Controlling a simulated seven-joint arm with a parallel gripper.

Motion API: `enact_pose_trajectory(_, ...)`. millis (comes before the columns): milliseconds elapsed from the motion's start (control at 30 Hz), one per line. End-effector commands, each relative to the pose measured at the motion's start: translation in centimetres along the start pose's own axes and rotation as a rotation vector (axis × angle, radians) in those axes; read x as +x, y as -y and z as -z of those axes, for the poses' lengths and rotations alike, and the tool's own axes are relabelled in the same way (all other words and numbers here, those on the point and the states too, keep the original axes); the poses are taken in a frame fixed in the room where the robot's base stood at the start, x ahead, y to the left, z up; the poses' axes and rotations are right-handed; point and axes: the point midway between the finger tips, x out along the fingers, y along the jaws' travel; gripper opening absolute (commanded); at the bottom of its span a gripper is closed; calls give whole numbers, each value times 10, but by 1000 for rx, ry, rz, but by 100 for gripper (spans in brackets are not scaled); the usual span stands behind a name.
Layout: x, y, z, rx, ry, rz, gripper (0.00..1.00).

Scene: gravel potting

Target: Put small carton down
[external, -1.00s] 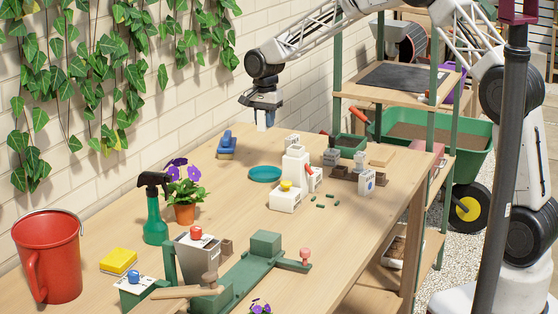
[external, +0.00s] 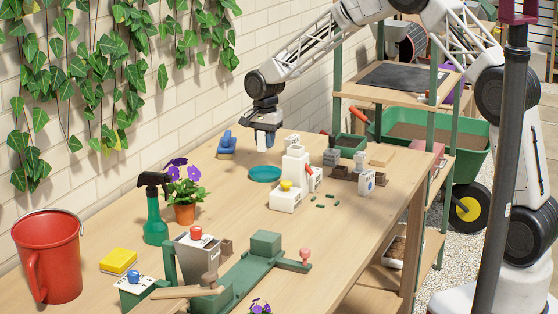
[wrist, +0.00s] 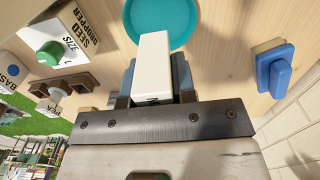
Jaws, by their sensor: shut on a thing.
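My gripper (external: 265,143) is at the far end of the workbench, pointing down, behind the teal saucer (external: 265,174). In the wrist view my gripper (wrist: 153,82) is shut on the small carton (wrist: 152,62), a plain white block held between the two fingers. The carton also shows as a pale strip between the fingers in the external view (external: 262,142). It is low over the bench, but I cannot tell whether its lower end touches the wood. In the wrist view the teal saucer (wrist: 158,14) lies just beyond the carton.
A blue brush (external: 227,145) lies left of my gripper, close to the brick wall. The white seed hopper (external: 296,170) and several small machine parts stand to the right. A potted purple flower (external: 184,212) and a green spray bottle (external: 154,220) stand nearer the camera.

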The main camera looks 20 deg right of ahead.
Motion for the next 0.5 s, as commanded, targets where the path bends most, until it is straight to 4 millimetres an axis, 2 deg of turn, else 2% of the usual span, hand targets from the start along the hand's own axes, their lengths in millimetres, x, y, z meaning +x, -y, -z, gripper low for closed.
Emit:
enact_pose_trajectory(300,42,0,0,0,0,-1,2)
enact_pose_trajectory(500,48,0,0,0,0,0,2)
